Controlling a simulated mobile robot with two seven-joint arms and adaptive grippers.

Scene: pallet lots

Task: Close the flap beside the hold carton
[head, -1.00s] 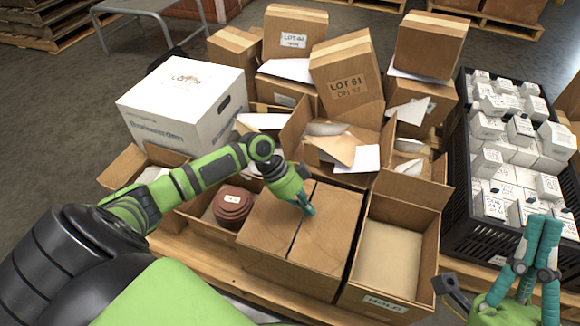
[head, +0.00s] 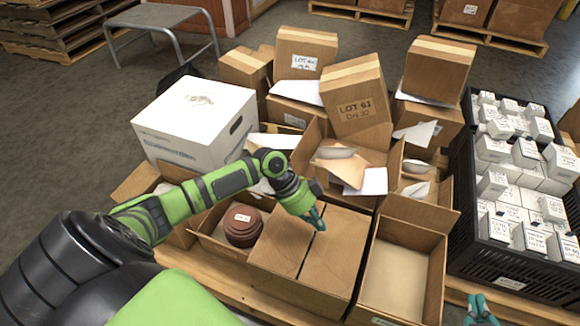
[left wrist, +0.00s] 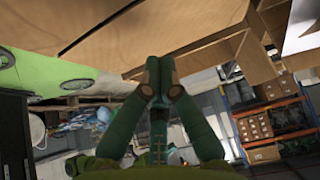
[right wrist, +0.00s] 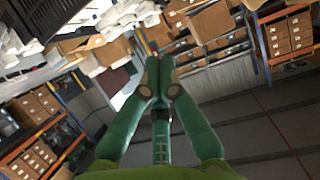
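The hold carton (head: 437,266) is open at the front right in the head view, with a flat beige sheet inside and a flap (head: 414,211) standing up at its back. Its label is cut by the lower picture edge. Beside it on the left is a brown carton (head: 300,287) whose two top flaps (head: 338,250) lie about flat, meeting at a seam. My left gripper (head: 318,222) is over these flaps near the back of the seam; whether it touches is unclear. Its fingertips are together and empty in the left wrist view (left wrist: 159,68). My right gripper (head: 478,300) is shut and empty, right of the hold carton.
An open carton with a dark red round item (head: 243,225) stands left of the flapped carton. A white box (head: 190,125), lot cartons (head: 357,104) and open cartons crowd behind. A black crate (head: 510,262) of small white boxes is at right. The pallet (head: 205,283) edge runs in front.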

